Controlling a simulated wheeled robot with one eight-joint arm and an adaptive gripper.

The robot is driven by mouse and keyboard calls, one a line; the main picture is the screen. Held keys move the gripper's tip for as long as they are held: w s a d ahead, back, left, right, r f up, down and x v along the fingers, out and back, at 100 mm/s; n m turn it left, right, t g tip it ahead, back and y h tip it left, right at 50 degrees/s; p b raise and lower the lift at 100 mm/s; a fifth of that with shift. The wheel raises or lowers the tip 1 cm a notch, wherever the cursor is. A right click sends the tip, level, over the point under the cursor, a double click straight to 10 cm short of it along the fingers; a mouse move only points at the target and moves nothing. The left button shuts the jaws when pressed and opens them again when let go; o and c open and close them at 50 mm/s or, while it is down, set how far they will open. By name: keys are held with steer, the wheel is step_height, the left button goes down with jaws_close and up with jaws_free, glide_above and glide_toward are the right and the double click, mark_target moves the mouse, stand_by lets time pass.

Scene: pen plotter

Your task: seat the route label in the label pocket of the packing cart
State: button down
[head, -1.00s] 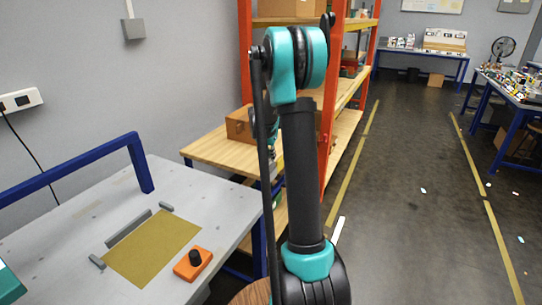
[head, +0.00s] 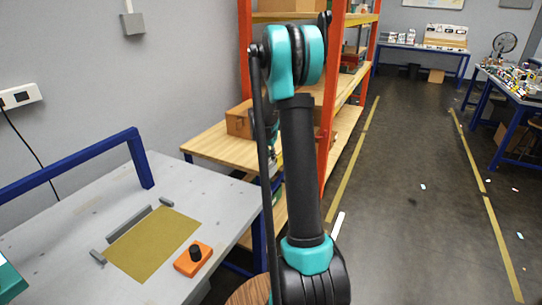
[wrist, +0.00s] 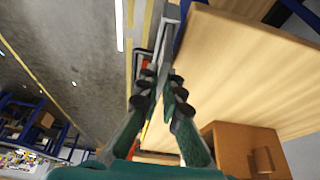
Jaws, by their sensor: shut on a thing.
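My gripper (wrist: 163,80) shows in the wrist view with its dark green and black fingers nearly together. It is shut on a thin grey piece (wrist: 161,56), seen almost edge-on at the fingertips; I take it to be the route label, but its face cannot be read.
A light wooden shelf board (wrist: 235,60) with a brown box (wrist: 245,150) lies right of the fingers. The orange-framed rack (head: 327,150) stands behind my arm. A grey table (head: 60,245) with an ochre sheet (head: 150,245) and orange block (head: 193,260) is left. The floor aisle (head: 400,200) looks open.

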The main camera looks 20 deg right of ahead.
steer(key=shift+f, duration=1)
steer(key=c, duration=1.6)
jaws_free()
steer(key=shift+r, duration=0.1)
steer(key=v, duration=1.2)
steer(key=s+a+f+n+y, duration=0.1)
steer(key=s+a+f+n, duration=0.2)
steer(key=s, duration=0.8)
steer(key=s+a+f+n+y, duration=0.1)
steer(key=s+a+f+n, duration=0.2)
steer(key=s, duration=0.8)
steer(key=s+a+f+n+t+y, duration=0.1)
steer(key=s+a+f+n, duration=0.2)
steer(key=s, duration=0.9)
steer(key=shift+a+f, duration=0.55)
steer(key=shift+f, duration=0.1)
